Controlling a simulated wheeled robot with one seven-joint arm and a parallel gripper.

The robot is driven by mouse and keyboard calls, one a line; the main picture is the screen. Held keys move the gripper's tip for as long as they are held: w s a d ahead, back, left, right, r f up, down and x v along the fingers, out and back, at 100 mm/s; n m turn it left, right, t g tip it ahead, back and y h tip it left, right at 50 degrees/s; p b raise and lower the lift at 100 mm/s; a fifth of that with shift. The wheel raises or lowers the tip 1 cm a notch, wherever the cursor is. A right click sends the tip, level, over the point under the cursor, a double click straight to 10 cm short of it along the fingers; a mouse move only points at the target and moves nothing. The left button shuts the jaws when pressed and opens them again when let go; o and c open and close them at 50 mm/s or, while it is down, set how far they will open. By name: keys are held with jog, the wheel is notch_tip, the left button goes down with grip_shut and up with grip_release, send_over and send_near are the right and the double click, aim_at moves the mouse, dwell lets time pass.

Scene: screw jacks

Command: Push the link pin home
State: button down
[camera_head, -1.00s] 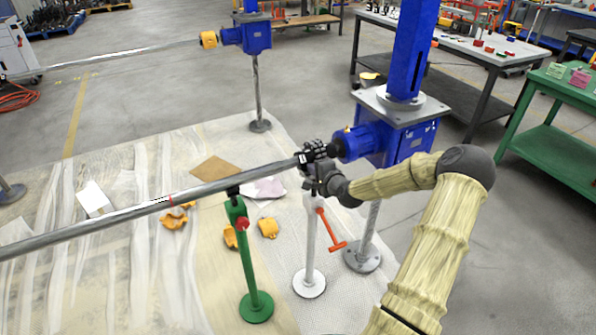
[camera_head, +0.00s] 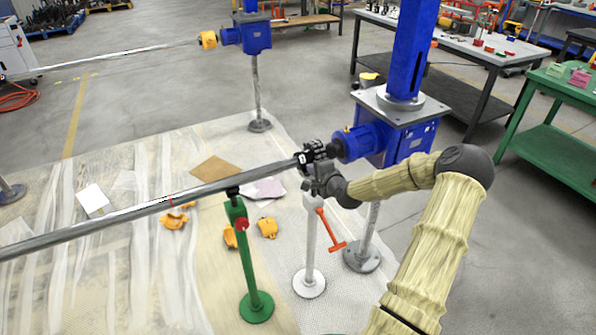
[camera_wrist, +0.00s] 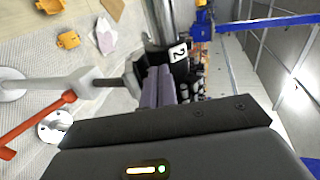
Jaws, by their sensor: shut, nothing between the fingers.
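A long grey shaft (camera_head: 120,211) runs from the left to a black coupling (camera_head: 314,152) beside the blue screw jack's gearbox (camera_head: 362,143). In the wrist view the coupling (camera_wrist: 179,52) has a white label reading 2, and the shaft (camera_wrist: 160,18) enters it from above. My gripper (camera_head: 318,172) is just below the coupling. In the wrist view its fingers (camera_wrist: 160,84) are shut and empty, with their tips close against the coupling; I cannot tell if they touch. I cannot make out the link pin.
A green stand (camera_head: 246,255) props the shaft, and a white stand (camera_head: 311,245) with an orange T-handle (camera_head: 331,232) is below my gripper. Yellow guard pieces (camera_head: 268,228) lie on the floor sheet. A second jack (camera_head: 252,36) stands behind. A green table (camera_head: 560,130) is at right.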

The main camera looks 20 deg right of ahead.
jog(key=shift+s+r, duration=0.1)
jog(key=p+v, duration=0.2)
jog(key=v, duration=0.3)
jog(key=shift+s+a, duration=0.15)
jog(key=shift+s, duration=0.25)
dwell(0.4)
dwell(0.4)
